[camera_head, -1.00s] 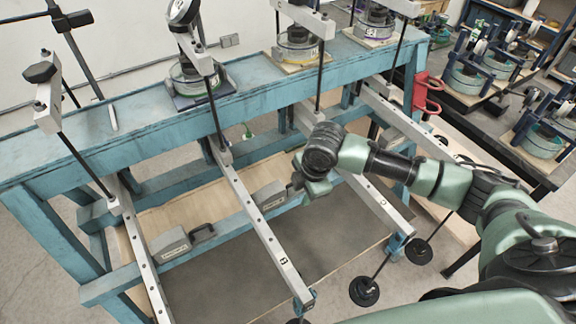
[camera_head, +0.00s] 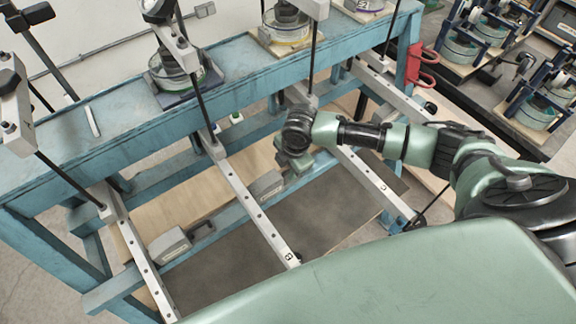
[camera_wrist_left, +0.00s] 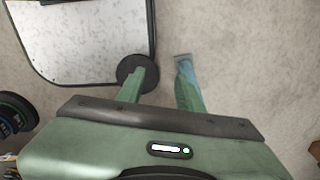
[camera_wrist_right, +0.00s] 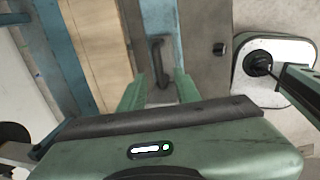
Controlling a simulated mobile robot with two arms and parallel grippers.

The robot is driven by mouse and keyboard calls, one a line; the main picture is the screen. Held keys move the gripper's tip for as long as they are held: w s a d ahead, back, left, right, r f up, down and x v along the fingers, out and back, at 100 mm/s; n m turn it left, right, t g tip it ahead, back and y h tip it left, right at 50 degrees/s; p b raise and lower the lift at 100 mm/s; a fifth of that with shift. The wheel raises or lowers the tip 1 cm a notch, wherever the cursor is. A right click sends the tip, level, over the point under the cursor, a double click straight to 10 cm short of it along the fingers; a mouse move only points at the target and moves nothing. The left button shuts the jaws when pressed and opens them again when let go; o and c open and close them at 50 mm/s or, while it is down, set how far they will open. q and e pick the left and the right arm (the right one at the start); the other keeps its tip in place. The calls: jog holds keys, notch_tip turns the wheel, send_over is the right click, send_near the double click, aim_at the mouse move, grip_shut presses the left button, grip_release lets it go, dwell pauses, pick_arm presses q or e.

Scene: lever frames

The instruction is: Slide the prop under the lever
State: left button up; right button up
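Two grey props with handles rest on the low teal rail and board in the head view. One prop (camera_head: 168,246) lies at the left; the other prop (camera_head: 264,186) lies between the middle lever (camera_head: 248,200) and the right lever (camera_head: 365,180). My right gripper (camera_head: 297,165) is low over the handle end of this second prop and hides part of it. In the right wrist view, the fingers of my right gripper (camera_wrist_right: 158,88) are apart, with a dark handle (camera_wrist_right: 157,57) between them. My left gripper (camera_wrist_left: 160,82) shows only in its wrist view, open and empty above the floor.
The levers hang from a teal bench (camera_head: 120,138) with weights and scale-like devices on top. Red hooks (camera_head: 420,68) are on its right post. A white rounded plate (camera_wrist_right: 285,55) shows in the right wrist view. A cluttered table stands at the back right.

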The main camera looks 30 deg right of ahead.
jog(key=shift+f, duration=0.2)
jog(key=c, duration=0.7)
pick_arm(q)
jog(key=shift+w+d+r, duration=0.1)
jog(key=shift+w, duration=0.8)
pick_arm(e)
grip_shut()
pick_arm(q)
jog(key=shift+w, duration=0.1)
